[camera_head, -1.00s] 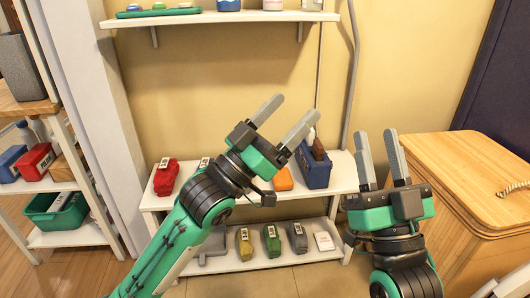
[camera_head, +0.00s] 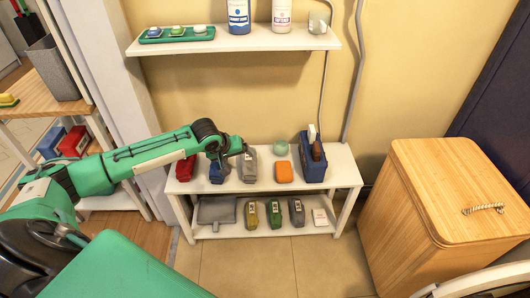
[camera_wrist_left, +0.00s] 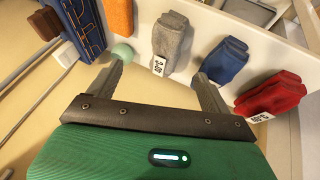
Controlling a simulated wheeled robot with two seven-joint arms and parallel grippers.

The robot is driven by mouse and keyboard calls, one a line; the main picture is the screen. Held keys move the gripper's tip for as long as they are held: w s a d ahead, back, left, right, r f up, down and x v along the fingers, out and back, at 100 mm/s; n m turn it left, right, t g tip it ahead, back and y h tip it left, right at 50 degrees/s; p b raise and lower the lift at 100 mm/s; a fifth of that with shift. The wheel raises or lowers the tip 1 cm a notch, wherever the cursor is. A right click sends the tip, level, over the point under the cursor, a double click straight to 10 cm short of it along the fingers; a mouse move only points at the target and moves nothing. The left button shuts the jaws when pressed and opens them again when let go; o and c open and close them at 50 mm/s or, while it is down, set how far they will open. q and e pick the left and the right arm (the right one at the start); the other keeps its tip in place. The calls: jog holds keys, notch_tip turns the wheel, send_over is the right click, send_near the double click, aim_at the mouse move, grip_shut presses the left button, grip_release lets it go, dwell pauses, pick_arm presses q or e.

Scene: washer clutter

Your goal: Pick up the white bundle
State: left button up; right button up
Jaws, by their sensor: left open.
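No pure white bundle shows; the palest is a light grey folded bundle (camera_head: 248,167) with a white price tag, on the upper board of the low shelf. In the left wrist view the grey bundle (camera_wrist_left: 171,40) lies ahead, roughly in line with the gap between my fingers. My left gripper (camera_wrist_left: 162,68) is open with nothing between its fingers. In the head view my left gripper (camera_head: 232,156) is over the low shelf beside the grey bundle, its fingers mostly hidden by the wrist. My right gripper is out of view.
A blue bundle (camera_wrist_left: 226,60) and a red bundle (camera_wrist_left: 271,94) lie to one side of the grey one. An orange block (camera_head: 284,172), a pale green ball (camera_head: 281,148) and a blue caddy (camera_head: 312,168) are on the other. A wall shelf (camera_head: 235,43) hangs above.

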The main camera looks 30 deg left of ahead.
aim_at(245, 165)
pick_arm(q)
jog(key=shift+g, duration=0.3)
jog(key=w+f, duration=0.1)
jog(key=f, duration=0.1)
jog(key=w+f+b, duration=0.1)
jog(key=f, duration=0.1)
jog(key=w+a+f, duration=0.1)
jog(key=f, duration=0.1)
jog(key=shift+w+a+f+b, duration=0.1)
jog(key=shift+f+b, duration=0.2)
jog(key=shift+b, duration=0.1)
jog(key=shift+w+f, duration=0.3)
jog(key=shift+f, duration=0.25)
jog(key=b+x, duration=0.2)
jog(key=x, duration=0.2)
jog(key=shift+w, duration=0.25)
jog(key=shift+w+f, duration=0.25)
jog(key=shift+f, duration=0.05)
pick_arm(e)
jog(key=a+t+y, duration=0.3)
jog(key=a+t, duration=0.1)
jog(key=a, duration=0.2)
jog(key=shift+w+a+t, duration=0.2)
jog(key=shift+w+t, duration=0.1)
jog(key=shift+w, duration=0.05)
pick_arm(q)
jog(key=c, duration=1.1)
